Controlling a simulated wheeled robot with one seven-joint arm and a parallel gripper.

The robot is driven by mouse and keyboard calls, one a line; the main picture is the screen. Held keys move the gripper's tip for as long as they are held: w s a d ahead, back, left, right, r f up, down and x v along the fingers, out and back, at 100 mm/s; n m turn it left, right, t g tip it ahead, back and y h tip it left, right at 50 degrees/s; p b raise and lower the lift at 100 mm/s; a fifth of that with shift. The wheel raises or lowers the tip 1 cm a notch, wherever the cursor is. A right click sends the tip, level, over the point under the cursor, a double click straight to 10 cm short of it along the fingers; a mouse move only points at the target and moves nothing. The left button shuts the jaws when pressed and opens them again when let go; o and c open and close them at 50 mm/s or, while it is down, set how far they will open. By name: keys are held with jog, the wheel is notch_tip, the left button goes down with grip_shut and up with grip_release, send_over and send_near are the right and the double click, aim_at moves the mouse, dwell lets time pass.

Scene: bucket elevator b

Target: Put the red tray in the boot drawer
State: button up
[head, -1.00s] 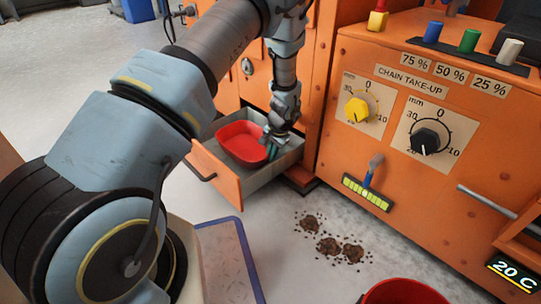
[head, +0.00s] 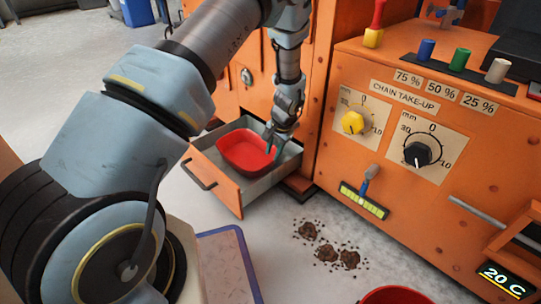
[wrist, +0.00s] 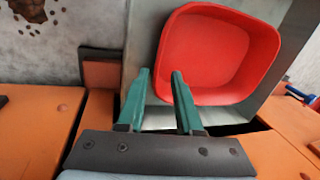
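The red tray (head: 246,151) lies inside the open boot drawer (head: 220,186), a grey-walled drawer with an orange front in the orange cabinet. The wrist view also shows the tray (wrist: 218,50) over the drawer's grey metal (wrist: 143,28). My gripper (head: 276,148) points down at the tray's right side. In the wrist view its teal fingers (wrist: 160,74) stand apart with a gap and nothing clamped between them. One fingertip overlaps the tray's near corner in that picture; I cannot tell whether it touches.
The orange control panel (head: 430,140) with knobs stands right of the drawer. Clumps of brown dirt (head: 325,245) lie on the floor.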

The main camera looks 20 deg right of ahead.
jog(key=a+p+v, duration=0.1)
jog(key=p+v, duration=0.1)
jog(key=v, duration=0.4)
jog(key=a+r+n+g, duration=0.1)
jog(key=a+r+n, duration=0.4)
jog(key=a+r, duration=0.9)
jog(key=s+a+r+n, duration=0.2)
jog(key=s+a+r, duration=0.2)
jog(key=s+a, duration=0.2)
jog(key=s+a+r+n+h, duration=0.1)
jog(key=s+a+r+n, duration=0.2)
jog(key=s+a, duration=0.4)
jog(key=a+r, duration=0.1)
jog(key=a, duration=0.2)
jog(key=shift+h, duration=0.3)
jog(key=shift+r, duration=0.2)
notch_tip(320, 180, up, 46)
jog(key=p, duration=4.6)
